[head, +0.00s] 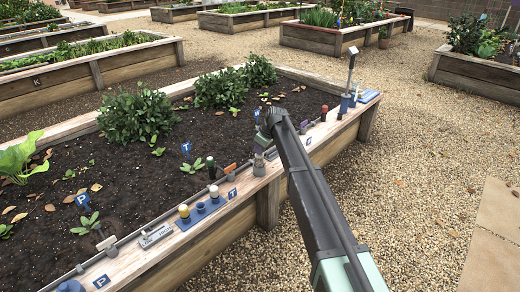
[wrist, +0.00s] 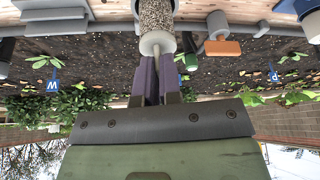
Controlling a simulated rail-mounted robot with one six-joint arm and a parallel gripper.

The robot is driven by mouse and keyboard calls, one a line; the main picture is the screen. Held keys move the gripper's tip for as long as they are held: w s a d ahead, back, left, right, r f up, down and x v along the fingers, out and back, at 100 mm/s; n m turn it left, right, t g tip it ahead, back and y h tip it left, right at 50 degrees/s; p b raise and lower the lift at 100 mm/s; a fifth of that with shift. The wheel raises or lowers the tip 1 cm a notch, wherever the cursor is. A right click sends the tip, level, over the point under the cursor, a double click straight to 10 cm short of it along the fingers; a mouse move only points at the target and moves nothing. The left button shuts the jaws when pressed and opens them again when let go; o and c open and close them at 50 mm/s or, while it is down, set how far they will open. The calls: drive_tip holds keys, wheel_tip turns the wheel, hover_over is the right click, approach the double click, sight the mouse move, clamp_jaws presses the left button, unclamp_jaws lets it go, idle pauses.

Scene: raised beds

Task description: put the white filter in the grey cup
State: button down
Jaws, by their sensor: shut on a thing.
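My gripper (wrist: 158,85) has purple fingers shut on the white filter (wrist: 157,43), whose pale rounded end shows in the wrist view. A speckled, gravel-coloured cylinder shape lies just beyond it; I cannot tell whether it is part of the filter. In the head view my gripper (head: 261,143) is low over the bed's front ledge, directly above the grey cup (head: 259,170), which stands upright on the ledge. The arm partly hides this spot. I cannot tell whether the filter is above the cup's rim or inside it.
On the ledge (head: 140,262), a blue tray (head: 188,222) with several small cylinders stands to the left, beside a grey box (head: 155,235). An orange piece (head: 230,168) and a dark green cylinder (head: 210,165) are near the cup. A purple cylinder (head: 304,127) stands to the right.

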drive_tip(key=shift+f+b, duration=1.05)
drive_tip(key=shift+f, duration=0.05)
drive_tip(key=c, duration=0.7)
unclamp_jaws()
drive_tip(key=shift+c, duration=0.2)
drive_tip(key=shift+r, duration=0.1)
wheel_tip(320, 180, up, 7)
drive_tip(key=p, duration=0.7)
drive_tip(key=shift+r, duration=0.1)
